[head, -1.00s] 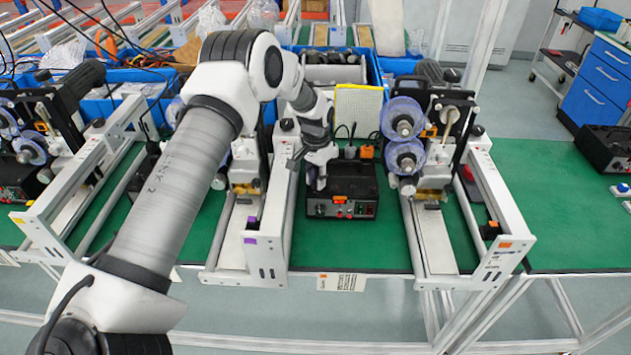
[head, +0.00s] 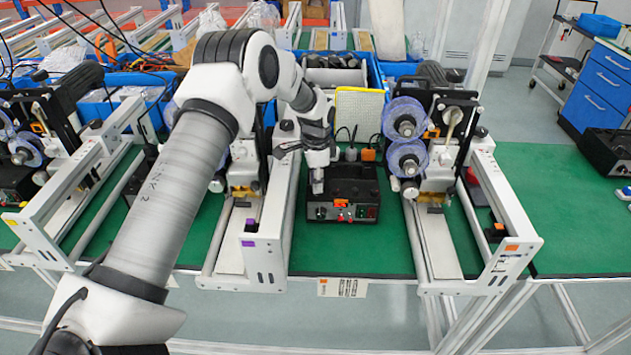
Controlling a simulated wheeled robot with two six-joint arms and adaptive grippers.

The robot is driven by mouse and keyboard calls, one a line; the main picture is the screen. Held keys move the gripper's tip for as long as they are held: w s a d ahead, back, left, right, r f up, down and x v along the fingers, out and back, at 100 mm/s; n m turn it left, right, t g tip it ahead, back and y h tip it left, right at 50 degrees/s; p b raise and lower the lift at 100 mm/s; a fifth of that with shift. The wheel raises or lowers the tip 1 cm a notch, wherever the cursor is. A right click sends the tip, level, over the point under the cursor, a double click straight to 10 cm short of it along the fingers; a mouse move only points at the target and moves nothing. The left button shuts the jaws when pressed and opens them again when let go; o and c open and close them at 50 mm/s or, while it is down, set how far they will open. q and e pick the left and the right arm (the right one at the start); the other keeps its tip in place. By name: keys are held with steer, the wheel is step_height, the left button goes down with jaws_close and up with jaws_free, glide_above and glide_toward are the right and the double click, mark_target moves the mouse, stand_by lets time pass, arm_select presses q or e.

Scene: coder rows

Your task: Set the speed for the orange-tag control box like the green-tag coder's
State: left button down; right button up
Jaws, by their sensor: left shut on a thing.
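The orange-tag control box (head: 345,190) is black and stands on the green bench between two coders. Its front has a round knob (head: 320,212) at the left, small red parts and an orange tag (head: 340,203). My left gripper (head: 318,186) points down at the box's left front, just above the knob in the picture. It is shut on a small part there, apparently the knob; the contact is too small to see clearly. The coder to the right has an orange tag (head: 511,247) on its rail. I cannot make out a green-tag coder. My right gripper is not in view.
A coder with a purple tag (head: 249,243) stands left of the box, partly behind my left arm. Another, with a yellow tag (head: 12,222), is at the far left. Another black control box (head: 610,150) sits at right. Green bench (head: 565,215) is clear right of the orange-tag coder.

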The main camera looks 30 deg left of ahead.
arm_select(q)
steer(key=shift+s+d+f, duration=0.1)
steer(key=shift+f, duration=0.05)
steer(key=c, duration=1.1)
jaws_free()
steer(key=shift+o, duration=0.8)
steer(key=shift+w, duration=0.25)
steer(key=shift+r, duration=0.4)
step_height(320, 180, up, 11)
steer(key=shift+d, duration=0.1)
